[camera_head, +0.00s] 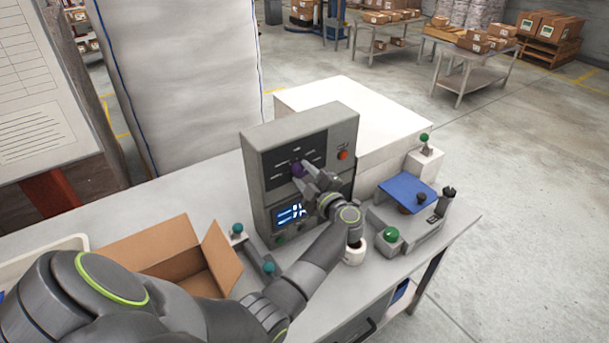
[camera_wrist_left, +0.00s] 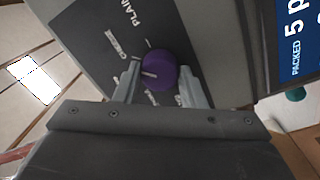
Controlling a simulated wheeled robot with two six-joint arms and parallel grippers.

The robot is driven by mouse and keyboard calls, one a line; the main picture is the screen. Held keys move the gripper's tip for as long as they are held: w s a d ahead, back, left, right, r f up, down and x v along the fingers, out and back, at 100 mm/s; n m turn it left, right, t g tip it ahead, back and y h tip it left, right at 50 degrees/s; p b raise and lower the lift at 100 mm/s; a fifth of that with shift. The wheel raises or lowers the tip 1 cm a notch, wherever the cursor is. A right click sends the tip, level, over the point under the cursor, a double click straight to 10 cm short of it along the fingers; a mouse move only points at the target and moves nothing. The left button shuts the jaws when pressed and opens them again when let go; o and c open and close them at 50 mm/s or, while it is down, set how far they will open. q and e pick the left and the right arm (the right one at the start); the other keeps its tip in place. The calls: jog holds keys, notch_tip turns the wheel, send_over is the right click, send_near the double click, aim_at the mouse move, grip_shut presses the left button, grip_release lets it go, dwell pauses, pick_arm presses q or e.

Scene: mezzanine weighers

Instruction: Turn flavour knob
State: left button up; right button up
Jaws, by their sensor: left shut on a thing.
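The flavour knob (camera_wrist_left: 158,72) is a round purple knob with a pale pointer line on a dark dial plate with printed flavour words. One word reads "PLAIN" and another looks like "CHEESE". In the head view the knob (camera_head: 297,168) shows on the front of a grey machine box (camera_head: 262,170). My left gripper (camera_head: 304,178) reaches it from the front. In the left wrist view its two fingers (camera_wrist_left: 160,88) stand on either side of the knob, shut on it. The pointer's exact setting is hard to read. My right gripper is not in view.
A lit display (camera_head: 290,213) sits below the dial, and a red button (camera_head: 343,155) is to its right. An open cardboard box (camera_head: 180,255), a blue-topped scale (camera_head: 407,190), a green button (camera_head: 391,235) and a white cup (camera_head: 355,252) crowd the grey table (camera_head: 150,205).

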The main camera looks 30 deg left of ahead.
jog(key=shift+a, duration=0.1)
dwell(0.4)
pick_arm(q)
jog(key=o, duration=1)
jog(key=shift+w, duration=0.1)
